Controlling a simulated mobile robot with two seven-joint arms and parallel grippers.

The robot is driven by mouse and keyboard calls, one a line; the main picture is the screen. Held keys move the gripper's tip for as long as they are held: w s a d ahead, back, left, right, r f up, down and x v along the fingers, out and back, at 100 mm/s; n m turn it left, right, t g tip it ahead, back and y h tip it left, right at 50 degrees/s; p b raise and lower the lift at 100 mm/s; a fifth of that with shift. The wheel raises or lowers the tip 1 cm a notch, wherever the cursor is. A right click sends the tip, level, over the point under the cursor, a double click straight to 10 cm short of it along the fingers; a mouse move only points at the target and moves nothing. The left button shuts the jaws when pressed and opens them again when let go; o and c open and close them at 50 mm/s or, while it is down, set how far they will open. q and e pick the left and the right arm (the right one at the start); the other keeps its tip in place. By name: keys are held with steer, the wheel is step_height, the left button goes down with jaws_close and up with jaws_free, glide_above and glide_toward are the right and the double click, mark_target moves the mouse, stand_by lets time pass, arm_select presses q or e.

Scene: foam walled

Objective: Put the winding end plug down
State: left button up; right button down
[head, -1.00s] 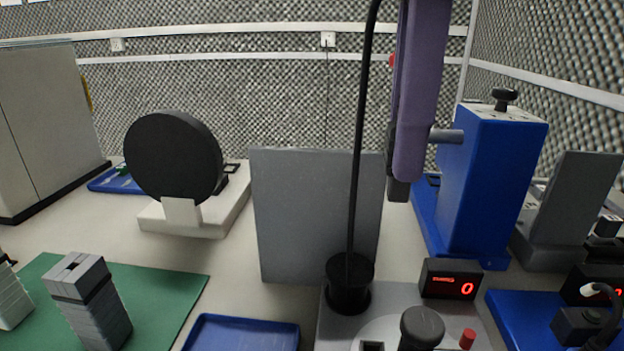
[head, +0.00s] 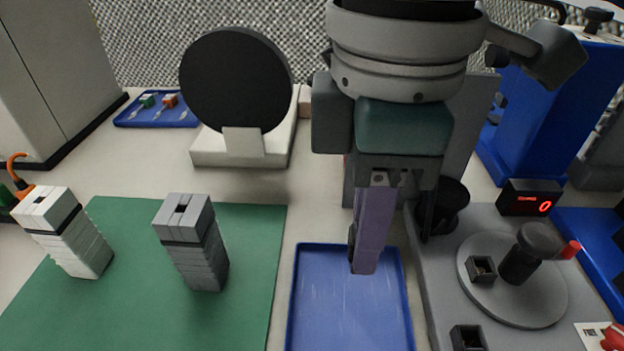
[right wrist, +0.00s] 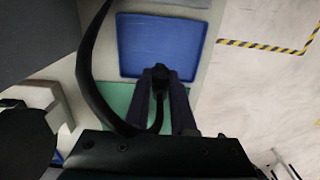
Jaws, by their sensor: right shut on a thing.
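My right gripper (head: 363,268) points down over the blue tray (head: 308,320), one purple finger showing in the head view. In the right wrist view its two fingers (right wrist: 160,88) are shut on a small black plug (right wrist: 160,72), which I take for the winding end plug. A black cable (right wrist: 88,55) loops beside the fingers. In the head view the plug is mostly hidden by the finger. The blue tray looks empty and also shows in the right wrist view (right wrist: 135,45). I cannot tell the gap between plug and tray. My left gripper is not in view.
Right of the tray is a grey station with a round plate (head: 520,300), a black knob and a red counter display (head: 530,198). Left is a green mat (head: 130,310) with two block stacks (head: 190,240). A black disc (head: 235,80) stands behind.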

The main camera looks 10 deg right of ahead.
step_height(320, 180, down, 9)
steer(key=shift+r+b, duration=0.1)
steer(key=shift+b, duration=0.6)
steer(key=c, duration=0.7)
jaws_free()
steer(key=shift+c, duration=0.2)
